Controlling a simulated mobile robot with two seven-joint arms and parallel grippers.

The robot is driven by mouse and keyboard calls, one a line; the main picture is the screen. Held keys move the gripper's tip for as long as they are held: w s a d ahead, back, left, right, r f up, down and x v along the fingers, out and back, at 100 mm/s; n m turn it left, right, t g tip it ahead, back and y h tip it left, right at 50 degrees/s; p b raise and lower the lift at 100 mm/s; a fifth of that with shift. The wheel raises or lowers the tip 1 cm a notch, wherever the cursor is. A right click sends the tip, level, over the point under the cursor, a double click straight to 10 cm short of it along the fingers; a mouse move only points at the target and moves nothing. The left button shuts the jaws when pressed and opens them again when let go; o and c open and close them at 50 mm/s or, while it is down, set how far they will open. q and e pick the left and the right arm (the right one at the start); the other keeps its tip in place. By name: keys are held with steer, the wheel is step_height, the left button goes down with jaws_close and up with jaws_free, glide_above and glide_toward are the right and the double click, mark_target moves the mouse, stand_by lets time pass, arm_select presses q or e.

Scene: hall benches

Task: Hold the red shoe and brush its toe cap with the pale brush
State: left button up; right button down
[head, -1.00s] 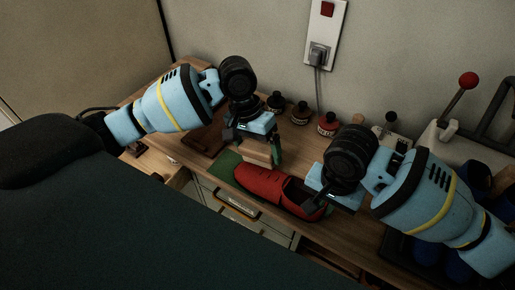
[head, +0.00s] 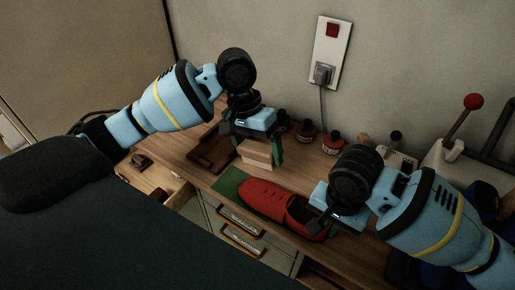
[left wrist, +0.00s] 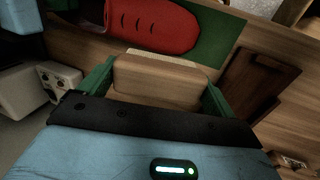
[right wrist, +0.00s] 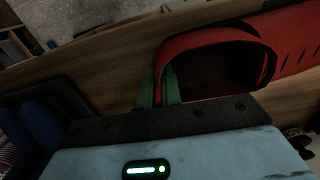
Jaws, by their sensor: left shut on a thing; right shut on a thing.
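The red shoe (head: 268,196) lies on the green mat (head: 228,186), its toe to the left and its opening to the right. My right gripper (head: 324,216) is shut on the rim at the shoe's heel end; the right wrist view shows its green fingers (right wrist: 158,90) either side of the red rim (right wrist: 215,43). My left gripper (head: 258,150) is shut on the pale brush (head: 256,154), a light wooden block, also seen in the left wrist view (left wrist: 160,82) with a paler strip along its far edge. The brush is behind the toe cap in the head view and appears apart from it.
Several small bottles, one a red-labelled bottle (head: 332,143), stand along the wall. A dark brown tray (head: 210,152) lies left of the brush. An open drawer (head: 150,180) juts out at front left. A red-knobbed lever (head: 473,102) stands at the right.

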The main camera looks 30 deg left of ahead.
arm_select(q)
steer(key=shift+r, duration=0.15)
steer(key=shift+v, duration=1.4)
arm_select(e)
steer(key=c, duration=1.5)
jaws_free()
step_height(320, 180, up, 12)
